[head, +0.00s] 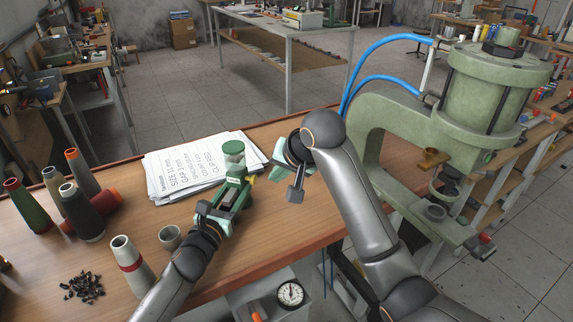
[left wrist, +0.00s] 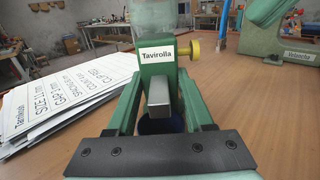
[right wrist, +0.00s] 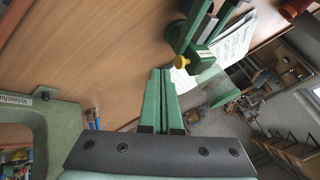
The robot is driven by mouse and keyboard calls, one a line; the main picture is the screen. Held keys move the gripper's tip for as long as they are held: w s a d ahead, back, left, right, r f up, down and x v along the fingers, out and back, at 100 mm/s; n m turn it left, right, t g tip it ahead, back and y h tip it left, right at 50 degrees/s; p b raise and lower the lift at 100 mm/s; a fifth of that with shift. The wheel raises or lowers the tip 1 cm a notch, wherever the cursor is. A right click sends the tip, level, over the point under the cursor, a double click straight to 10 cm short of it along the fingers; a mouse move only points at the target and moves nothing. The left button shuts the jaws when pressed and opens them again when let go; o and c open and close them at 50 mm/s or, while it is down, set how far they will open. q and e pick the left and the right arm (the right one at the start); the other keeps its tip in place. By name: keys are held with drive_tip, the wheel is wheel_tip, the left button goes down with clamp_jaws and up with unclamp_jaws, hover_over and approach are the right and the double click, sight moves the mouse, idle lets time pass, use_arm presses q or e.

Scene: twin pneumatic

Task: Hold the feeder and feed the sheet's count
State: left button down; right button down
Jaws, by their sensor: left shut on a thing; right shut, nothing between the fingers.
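The green feeder (head: 234,160) stands on the bench with a clear hopper on top. In the left wrist view its label (left wrist: 157,54) reads "Tavirolla" and a yellow knob (left wrist: 190,48) sticks out at its right. My left gripper (head: 226,196) is shut on the feeder's lower body. My right gripper (head: 279,165) is shut and empty, to the right of the feeder; its fingers meet in the right wrist view (right wrist: 164,90), apart from the knob (right wrist: 182,62). The printed sheet (head: 180,172) lies on a paper stack left of the feeder. Its count is too small to read.
A big green press (head: 375,130) with blue hoses stands at the bench's right. Thread cones (head: 82,212), a small cup (head: 170,237) and a pile of small dark parts (head: 84,285) lie to the left. A gauge (head: 290,293) sits below the front edge.

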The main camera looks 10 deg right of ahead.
sight(253, 180)
use_arm(q)
drive_tip(key=shift+a, duration=0.1)
use_arm(e)
drive_tip(key=v, duration=0.6)
drive_tip(key=shift+s, duration=0.1)
drive_tip(key=shift+s+d, duration=0.2)
drive_tip(key=shift+d, duration=0.25)
drive_tip(key=shift+s+d, duration=0.2)
drive_tip(key=shift+d, duration=0.25)
drive_tip(key=w+a+f, duration=0.6)
drive_tip(key=w+f, duration=0.1)
drive_tip(key=f, duration=0.1)
drive_tip(key=shift+w, duration=0.2)
